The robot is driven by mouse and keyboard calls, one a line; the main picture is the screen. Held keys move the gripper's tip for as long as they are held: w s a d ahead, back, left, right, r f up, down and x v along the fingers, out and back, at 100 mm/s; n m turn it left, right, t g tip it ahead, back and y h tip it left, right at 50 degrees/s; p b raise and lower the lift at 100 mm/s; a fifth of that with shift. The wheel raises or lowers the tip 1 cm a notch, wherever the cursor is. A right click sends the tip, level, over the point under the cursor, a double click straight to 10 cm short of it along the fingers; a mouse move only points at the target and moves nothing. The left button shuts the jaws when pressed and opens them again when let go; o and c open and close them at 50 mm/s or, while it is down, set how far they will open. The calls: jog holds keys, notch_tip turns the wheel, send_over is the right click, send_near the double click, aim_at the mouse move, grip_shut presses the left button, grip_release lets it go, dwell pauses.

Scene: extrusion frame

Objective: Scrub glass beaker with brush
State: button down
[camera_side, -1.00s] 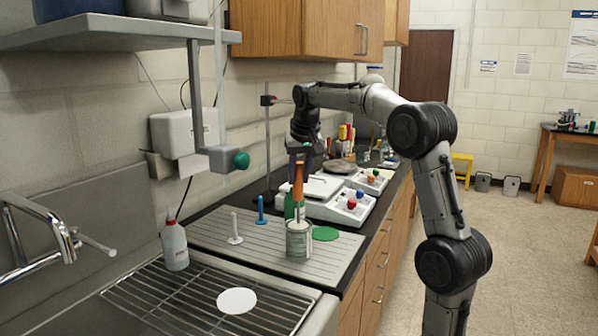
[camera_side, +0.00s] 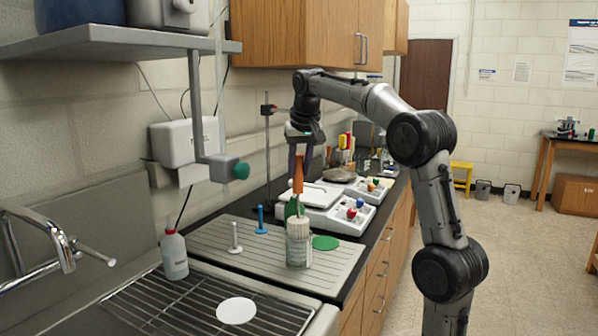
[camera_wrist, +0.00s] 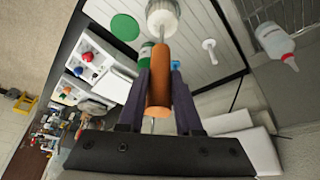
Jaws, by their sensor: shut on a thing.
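The brush (camera_side: 298,173) has an orange handle, a thin metal shaft and a whitish bristle head. It hangs about upright, bristles down. My gripper (camera_side: 299,162) is shut on the handle, with purple fingers on either side; the wrist view shows the handle (camera_wrist: 159,88) between them. The clear glass beaker (camera_side: 298,257) stands upright on the grooved board below. The bristle head is at the beaker's mouth, its top above the rim and its lower part seemingly inside. In the wrist view the bristles (camera_wrist: 162,14) hide most of the beaker. Whether they touch the glass cannot be told.
A green bottle (camera_side: 291,208) stands close behind the beaker, and a flat green disc (camera_side: 325,242) lies right of it. White (camera_side: 235,238) and blue (camera_side: 261,220) pegs stand left. A wash bottle (camera_side: 174,254), wire rack (camera_side: 180,303) and white disc (camera_side: 236,311) are nearer.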

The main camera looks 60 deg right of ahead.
jog(key=shift+r, duration=3.95)
